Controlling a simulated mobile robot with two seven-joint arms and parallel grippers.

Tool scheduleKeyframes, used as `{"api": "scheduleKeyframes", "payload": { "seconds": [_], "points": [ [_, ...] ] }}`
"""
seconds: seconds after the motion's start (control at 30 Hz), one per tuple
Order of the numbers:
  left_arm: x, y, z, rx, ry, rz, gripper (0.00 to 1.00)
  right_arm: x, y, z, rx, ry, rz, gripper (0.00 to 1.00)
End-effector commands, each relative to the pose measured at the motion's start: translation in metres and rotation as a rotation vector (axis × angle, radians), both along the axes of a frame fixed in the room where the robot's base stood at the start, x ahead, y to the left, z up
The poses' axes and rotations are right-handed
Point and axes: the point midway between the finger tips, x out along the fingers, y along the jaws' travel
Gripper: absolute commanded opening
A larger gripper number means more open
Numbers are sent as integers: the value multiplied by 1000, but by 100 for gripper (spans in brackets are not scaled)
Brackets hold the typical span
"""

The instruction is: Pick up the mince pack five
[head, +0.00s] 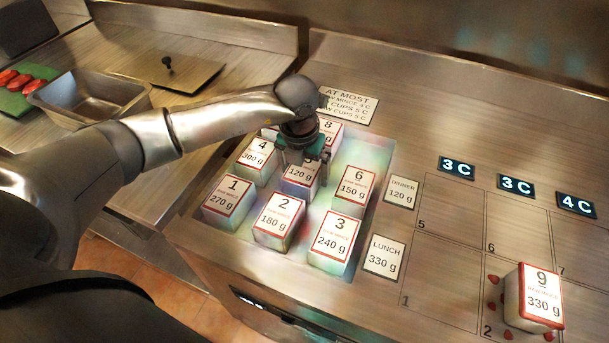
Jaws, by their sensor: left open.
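Mince pack five (298,181), a white pack with a red-edged label reading 120 g, stands in the middle of the lit well in the counter. My left gripper (304,166) is open right above it, pointing down. Its fingers hide the top of the label and most of the number. I cannot tell whether the fingers touch the pack. My right gripper is not in view.
Packs one (229,202), two (279,219), three (334,241), four (257,160), six (353,189) and eight (330,134) stand close around it. Another pack behind is mostly hidden by my arm. Pack nine (535,298) stands on the marked grid at right.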

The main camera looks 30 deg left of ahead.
Motion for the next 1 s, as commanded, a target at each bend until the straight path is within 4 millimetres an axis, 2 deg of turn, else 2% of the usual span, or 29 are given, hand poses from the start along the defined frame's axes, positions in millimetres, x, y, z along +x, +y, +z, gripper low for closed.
{"api": "scheduleKeyframes", "payload": {
  "seconds": [0.4,1.0],
  "points": [
    [0,0,-2,0,0,1,99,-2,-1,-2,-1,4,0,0],
    [0,0,-2,0,0,0,31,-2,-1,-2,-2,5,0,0]
  ]
}}
